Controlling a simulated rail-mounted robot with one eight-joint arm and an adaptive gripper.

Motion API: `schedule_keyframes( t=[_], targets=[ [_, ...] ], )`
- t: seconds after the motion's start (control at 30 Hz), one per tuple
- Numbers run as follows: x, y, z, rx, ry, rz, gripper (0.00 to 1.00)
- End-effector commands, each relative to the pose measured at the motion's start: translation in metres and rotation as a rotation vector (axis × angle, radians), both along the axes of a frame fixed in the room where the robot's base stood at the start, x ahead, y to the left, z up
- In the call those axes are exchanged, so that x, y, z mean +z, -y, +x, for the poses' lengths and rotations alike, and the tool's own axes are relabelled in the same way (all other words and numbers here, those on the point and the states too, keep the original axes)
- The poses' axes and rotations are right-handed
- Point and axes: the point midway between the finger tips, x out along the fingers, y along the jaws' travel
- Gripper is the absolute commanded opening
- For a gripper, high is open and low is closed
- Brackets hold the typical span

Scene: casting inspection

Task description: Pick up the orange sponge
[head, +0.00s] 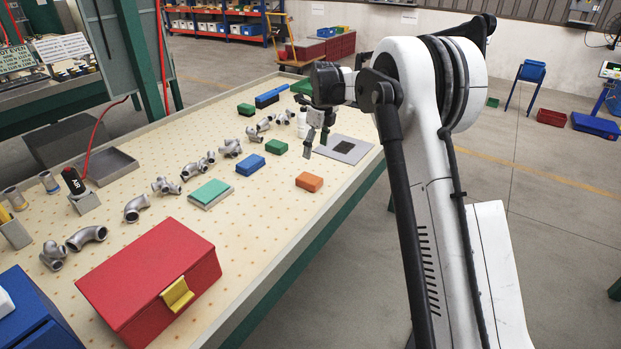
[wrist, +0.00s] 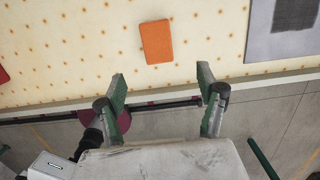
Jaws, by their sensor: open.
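The orange sponge (head: 309,182) is a small block lying flat on the perforated table near its right edge, in the head view. In the wrist view the orange sponge (wrist: 156,41) lies on the dotted tabletop, ahead of the fingers and between their lines. My gripper (head: 318,143) is above the table, up and to the right of the sponge in the head view. In the wrist view my gripper (wrist: 161,80) has its two fingers wide apart with nothing between them. The sponge is fully visible and apart from the fingers.
A grey plate with a dark square (head: 344,148) lies behind the sponge. Blue (head: 250,165) and green (head: 276,147) blocks lie to its left. A red box (head: 150,280) stands at the near end. Several metal pipe fittings line the table. Bare tabletop surrounds the sponge.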

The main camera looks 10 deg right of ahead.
Motion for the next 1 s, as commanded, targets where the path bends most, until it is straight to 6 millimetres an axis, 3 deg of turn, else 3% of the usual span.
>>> schedule_keyframes(
  t=[0.43,0.77,1.0],
  targets=[
    [-0.070,-0.006,0.007,-0.003,0.000,0.000,0.70],
    [-0.089,-0.009,0.008,-0.002,0.000,0.000,0.70],
    [-0.118,-0.018,0.012,-0.001,0.000,0.000,0.70]
  ],
)
